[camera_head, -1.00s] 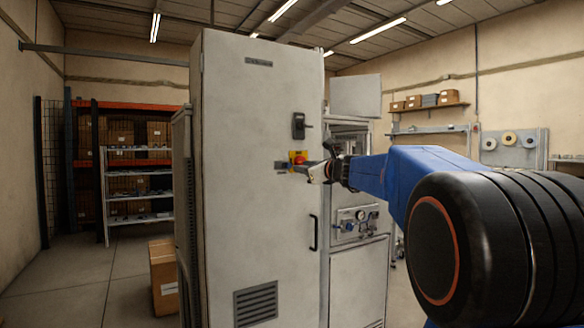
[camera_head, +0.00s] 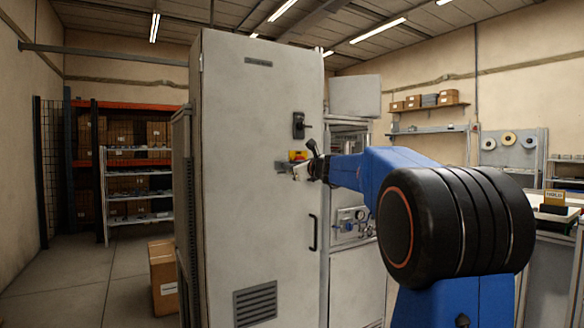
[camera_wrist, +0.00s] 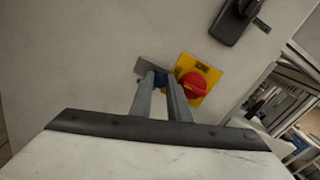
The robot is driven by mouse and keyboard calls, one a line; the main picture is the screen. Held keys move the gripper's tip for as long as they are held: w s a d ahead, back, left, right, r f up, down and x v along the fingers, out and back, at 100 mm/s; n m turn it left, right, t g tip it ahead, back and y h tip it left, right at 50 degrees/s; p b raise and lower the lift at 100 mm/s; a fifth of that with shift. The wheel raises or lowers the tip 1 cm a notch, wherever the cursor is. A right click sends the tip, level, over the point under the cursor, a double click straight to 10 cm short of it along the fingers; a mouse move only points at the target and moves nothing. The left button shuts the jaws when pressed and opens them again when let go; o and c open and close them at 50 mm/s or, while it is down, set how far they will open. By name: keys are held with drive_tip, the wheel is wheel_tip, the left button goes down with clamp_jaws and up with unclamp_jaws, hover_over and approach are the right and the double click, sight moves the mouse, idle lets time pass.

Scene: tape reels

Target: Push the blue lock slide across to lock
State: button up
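The blue lock slide (camera_wrist: 160,79) shows as a small blue piece in the wrist view, on a grey metal plate (camera_wrist: 148,67) on the cabinet door. My gripper (camera_wrist: 161,82) points at the door with its two grey fingers slightly apart. The blue piece shows between the fingertips; I cannot tell whether they grip or touch it. In the head view my gripper (camera_head: 296,172) is at the door, just below a red and yellow switch, and the slide is hidden or too small to make out.
A red rotary knob (camera_wrist: 194,84) on a yellow plate (camera_wrist: 212,75) sits close right of the fingers. A black handle (camera_wrist: 234,20) is above it. The tall grey cabinet (camera_head: 245,215) has a door pull (camera_head: 313,233) lower right. A carton (camera_head: 163,277) stands on the floor left.

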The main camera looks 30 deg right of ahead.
clamp_jaws()
drive_tip(key=shift+d, duration=0.45)
drive_tip(key=o, duration=0.5)
unclamp_jaws()
drive_tip(key=shift+d, duration=0.1)
drive_tip(key=s, duration=1.7)
drive_tip(key=shift+s+d, duration=0.2)
drive_tip(key=shift+d, duration=0.05)
